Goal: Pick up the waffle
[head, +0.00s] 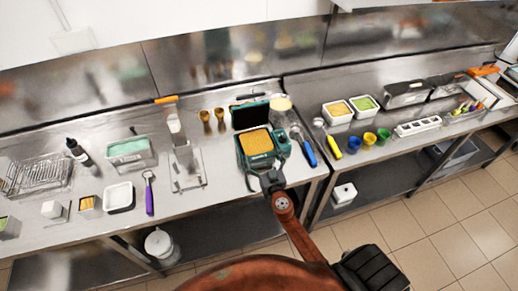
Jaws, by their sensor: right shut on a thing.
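The waffle (256,141) is a golden square in the dark green waffle maker (262,163), whose lid (250,114) stands open behind it. My right gripper (266,178) is at the front edge of the waffle maker, close to the waffle. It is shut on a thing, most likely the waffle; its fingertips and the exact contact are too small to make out. The waffle still appears level with the maker, and I cannot tell whether it is raised. My left gripper is not in view.
Left of the maker are a steel stand (186,165), a white tray (119,197) and a purple-handled scoop (149,195). Blue-handled (308,153) and yellow-handled (331,146) scoops lie to the right. A gap separates the two steel counters; tiled floor lies in front.

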